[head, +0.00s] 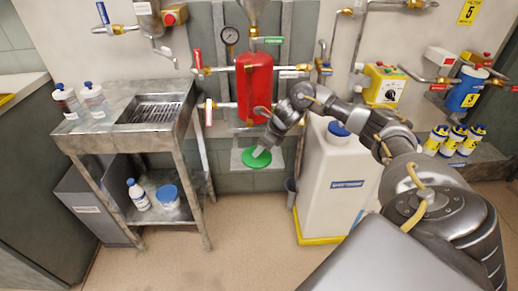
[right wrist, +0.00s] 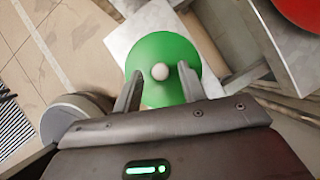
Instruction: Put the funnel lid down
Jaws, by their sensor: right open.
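The funnel lid (head: 257,162) is a green disc lying flat on a small grey shelf (head: 237,158) below the red tank. In the right wrist view the lid (right wrist: 158,46) shows its pale round knob (right wrist: 160,72) on top. My right gripper (head: 260,151) is pointed down at the lid. In the right wrist view the right gripper (right wrist: 159,72) is open, with one finger on each side of the knob and a gap to both. I cannot tell how far the fingertips are above the lid. My left gripper is out of view.
The red tank (head: 254,85) stands above the shelf, with a metal funnel (head: 253,8) over it and pipes and valves around. A white container (head: 335,180) is right of the shelf. A metal sink table (head: 118,112) with bottles is at left. Floor between is clear.

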